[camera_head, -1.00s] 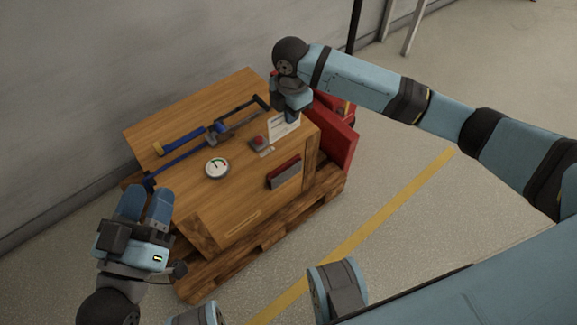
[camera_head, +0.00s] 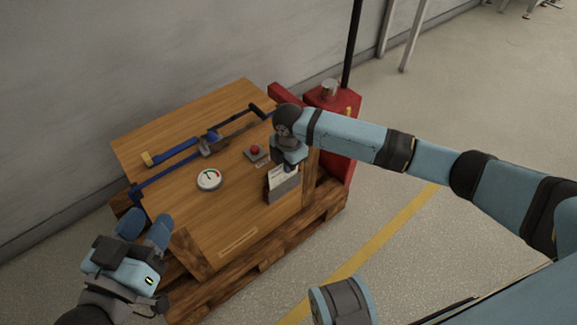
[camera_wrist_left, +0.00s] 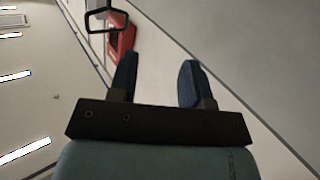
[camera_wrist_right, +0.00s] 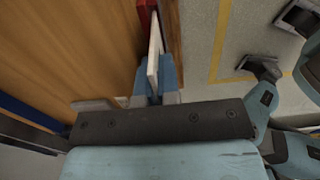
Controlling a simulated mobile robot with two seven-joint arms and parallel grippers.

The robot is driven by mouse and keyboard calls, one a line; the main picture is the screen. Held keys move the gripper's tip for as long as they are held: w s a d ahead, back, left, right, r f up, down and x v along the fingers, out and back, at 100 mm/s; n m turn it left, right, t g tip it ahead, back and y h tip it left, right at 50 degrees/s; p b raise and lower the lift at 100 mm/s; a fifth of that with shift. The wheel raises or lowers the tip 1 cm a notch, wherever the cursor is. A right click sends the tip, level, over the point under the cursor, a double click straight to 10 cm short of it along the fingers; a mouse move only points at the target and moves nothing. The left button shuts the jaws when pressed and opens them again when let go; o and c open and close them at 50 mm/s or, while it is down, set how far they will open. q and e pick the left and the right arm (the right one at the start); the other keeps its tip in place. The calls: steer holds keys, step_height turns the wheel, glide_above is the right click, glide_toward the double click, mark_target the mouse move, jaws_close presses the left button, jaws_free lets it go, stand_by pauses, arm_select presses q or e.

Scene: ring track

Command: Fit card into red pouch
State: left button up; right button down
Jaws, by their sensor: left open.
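In the right wrist view the card (camera_wrist_right: 153,52) stands edge-on between the close fingers (camera_wrist_right: 155,82), beside the red strip of the pouch (camera_wrist_right: 146,18). I cannot tell whether the card's lower edge is inside the pouch or in front of it. My left gripper (camera_head: 144,230) is open and empty, left of the box; its spread fingers also show in the left wrist view (camera_wrist_left: 158,82).
On the wooden box top (camera_head: 225,225) lie a blue clamp (camera_head: 176,152), a round gauge (camera_head: 209,180) and a red button (camera_head: 255,152). The box stands on a pallet (camera_head: 255,262). A red machine (camera_head: 335,105) stands behind at right. The front floor is clear.

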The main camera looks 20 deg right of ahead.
arm_select(q)
steer(key=shift+r, duration=0.2)
steer(key=shift+s+d+p, duration=0.1)
steer(key=shift+s+p, duration=0.15)
steer(key=shift+p, duration=0.1)
arm_select(e)
steer(key=shift+f, duration=0.25)
